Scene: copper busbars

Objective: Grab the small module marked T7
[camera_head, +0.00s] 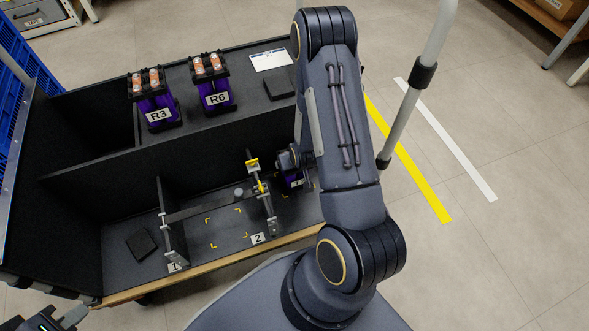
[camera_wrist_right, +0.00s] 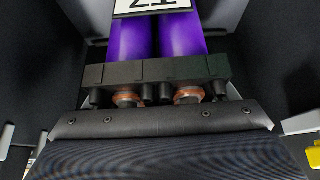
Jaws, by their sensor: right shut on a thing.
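The small module is purple with twin cylinders and a dark end block with copper-coloured ends (camera_wrist_right: 150,74). In the right wrist view its white label is upside down and cut off by the top edge; it appears to read T7. My right gripper (camera_wrist_right: 160,42) is shut on this module, with a grey finger on each side. In the head view the module (camera_head: 292,180) shows only partly beside my right arm, at the cart's right front. Whether it touches the cart floor is hidden. My left gripper (camera_head: 72,317) is at the bottom left corner, partly cut off and apart from the modules.
Purple modules R3 (camera_head: 158,112) and R6 (camera_head: 214,97) stand in the cart's back compartment. In front, upright brackets with yellow parts (camera_head: 258,176) and a bar stand near the module. Yellow corner marks (camera_head: 226,228) frame bare floor between labels 1 and 2.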

